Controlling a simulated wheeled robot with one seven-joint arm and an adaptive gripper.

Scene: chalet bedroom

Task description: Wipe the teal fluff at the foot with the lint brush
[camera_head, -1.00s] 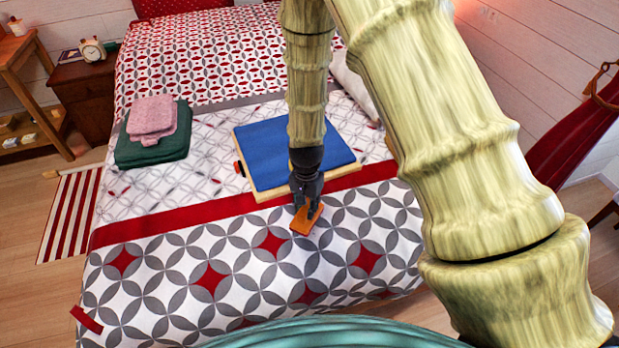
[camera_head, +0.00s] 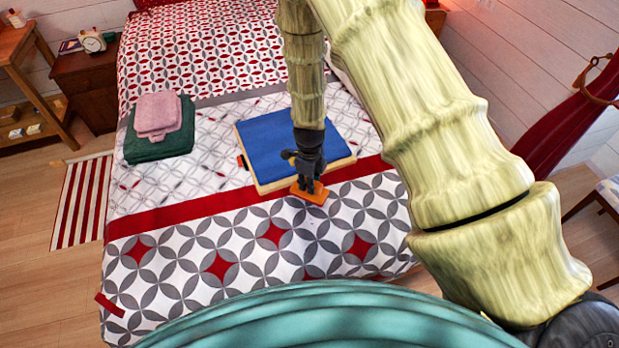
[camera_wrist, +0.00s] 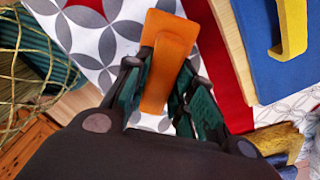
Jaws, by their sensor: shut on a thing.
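My gripper (camera_head: 311,184) is shut on the orange lint brush (camera_wrist: 163,45), with its dark fingers on both sides of the brush's handle in the wrist view. In the head view the brush (camera_head: 317,196) is low over the bed, just in front of the blue board and beside the red band. I cannot tell whether it touches the cover. I cannot make out any teal fluff; the foot part of the bed cover (camera_head: 190,295) shows grey, white and red circles, and my body hides part of its near edge.
A wood-edged blue board (camera_head: 262,150) lies on the bed right behind the brush; a yellow handle-like piece (camera_wrist: 292,28) shows on it. Folded green (camera_head: 160,149) and pink (camera_head: 157,113) cloths lie to the left. A red tab (camera_head: 109,305) is at the bed's near left edge.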

